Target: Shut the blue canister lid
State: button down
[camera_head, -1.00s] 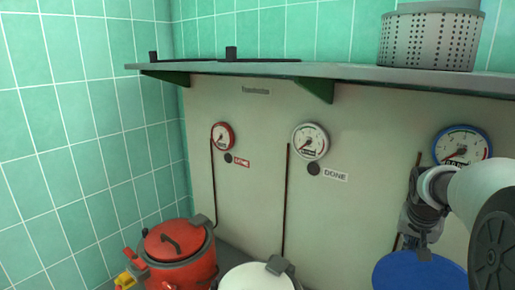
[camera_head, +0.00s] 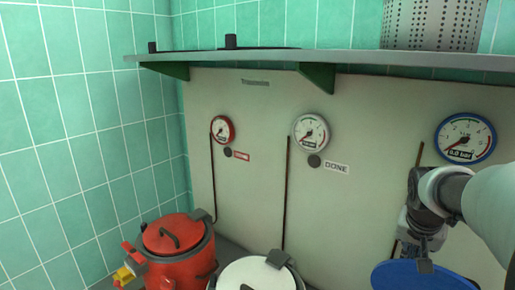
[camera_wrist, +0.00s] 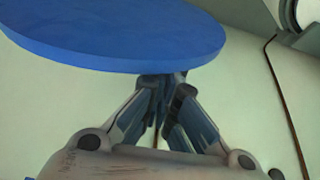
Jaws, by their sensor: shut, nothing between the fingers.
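The blue canister lid (camera_head: 398,277) is at the bottom right of the head view, cut off by the frame edge. In the wrist view the blue lid (camera_wrist: 120,40) is a wide disc across the upper left, seen nearly edge-on. My gripper (camera_head: 425,266) is over the lid's far side in the head view, pointing down. In the wrist view my gripper (camera_wrist: 165,85) is shut and empty, with its fingertips close to the disc's edge; I cannot tell whether they touch. The canister body under the lid is not visible.
A red canister (camera_head: 180,255) with its lid on and a white canister (camera_head: 255,273) stand to the left. Red, white and blue-rimmed gauges (camera_head: 465,138) are on the wall panel. A shelf (camera_head: 350,63) holds a perforated pot (camera_head: 432,22) above my arm.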

jog(key=shift+s+a+f+b, duration=0.15)
jog(key=shift+s+a+b, duration=0.15)
jog(key=shift+s+a, duration=0.45)
jog(key=shift+s+a+f+b, duration=0.1)
jog(key=shift+s+a+b, duration=0.25)
jog(key=shift+s, duration=0.55)
jog(key=s+a+f, duration=0.5)
jog(key=s+f, duration=0.1)
jog(key=f, duration=0.1)
jog(key=shift+s, duration=0.3)
jog(key=shift+a, duration=0.1)
jog(key=p, duration=1)
send_near(408, 265)
notch_tip(408, 265, down, 4)
jog(key=s+a, duration=0.2)
jog(key=shift+s+d+f, duration=0.1)
jog(key=shift+d+f, duration=0.05)
jog(key=shift+f, duration=0.15)
